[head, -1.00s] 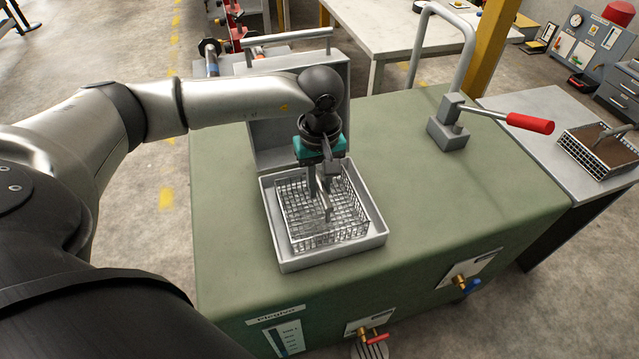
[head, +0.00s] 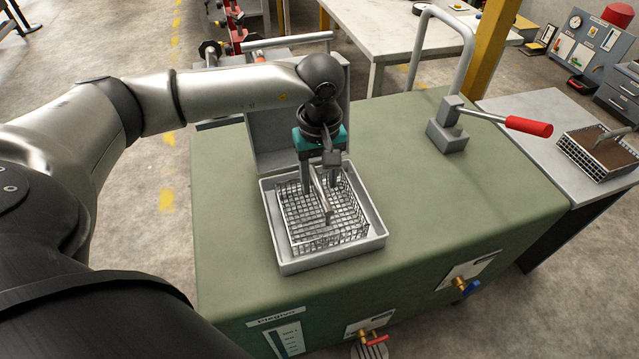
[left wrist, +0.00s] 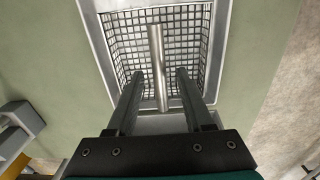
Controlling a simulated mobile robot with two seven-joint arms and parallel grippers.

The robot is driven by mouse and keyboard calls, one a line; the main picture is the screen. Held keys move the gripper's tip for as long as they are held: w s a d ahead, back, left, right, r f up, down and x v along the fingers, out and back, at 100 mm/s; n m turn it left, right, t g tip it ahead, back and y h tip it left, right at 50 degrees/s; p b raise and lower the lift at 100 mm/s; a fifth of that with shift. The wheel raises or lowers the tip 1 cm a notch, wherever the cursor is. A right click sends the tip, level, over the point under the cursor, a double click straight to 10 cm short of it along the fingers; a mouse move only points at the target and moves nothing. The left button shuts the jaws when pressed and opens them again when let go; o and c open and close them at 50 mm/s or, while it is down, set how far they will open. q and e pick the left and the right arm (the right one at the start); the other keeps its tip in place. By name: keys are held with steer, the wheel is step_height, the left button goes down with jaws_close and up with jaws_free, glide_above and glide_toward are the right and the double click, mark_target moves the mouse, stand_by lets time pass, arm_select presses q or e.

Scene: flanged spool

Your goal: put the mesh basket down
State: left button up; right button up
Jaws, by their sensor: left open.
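The mesh basket (head: 345,222) is a wire basket with a flat metal handle bar standing up over it. It sits inside a light grey square tray (head: 290,266) on the green cabinet. My left gripper (head: 319,187) is above the basket's far part, pointing down, with its fingers apart. In the left wrist view the two fingertips (left wrist: 160,75) lie on either side of the handle (left wrist: 158,65), with a gap on each side. The basket mesh (left wrist: 125,45) shows below it, within the tray walls. My right gripper is not in view.
An open grey lid (head: 275,140) stands upright behind the tray. A bent pipe with a red-handled lever (head: 528,126) stands on the cabinet (head: 450,195) to the right. Another mesh basket (head: 590,155) with brown contents sits on the side table. The cabinet top between is clear.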

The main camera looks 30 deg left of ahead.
arm_select(q)
step_height(320, 180, up, 10)
steer(key=p, duration=0.1)
steer(key=shift+f, duration=0.2)
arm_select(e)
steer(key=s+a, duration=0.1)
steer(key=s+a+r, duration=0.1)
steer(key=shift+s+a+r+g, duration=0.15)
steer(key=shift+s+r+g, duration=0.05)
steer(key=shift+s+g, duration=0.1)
arm_select(q)
steer(key=shift+d, duration=0.1)
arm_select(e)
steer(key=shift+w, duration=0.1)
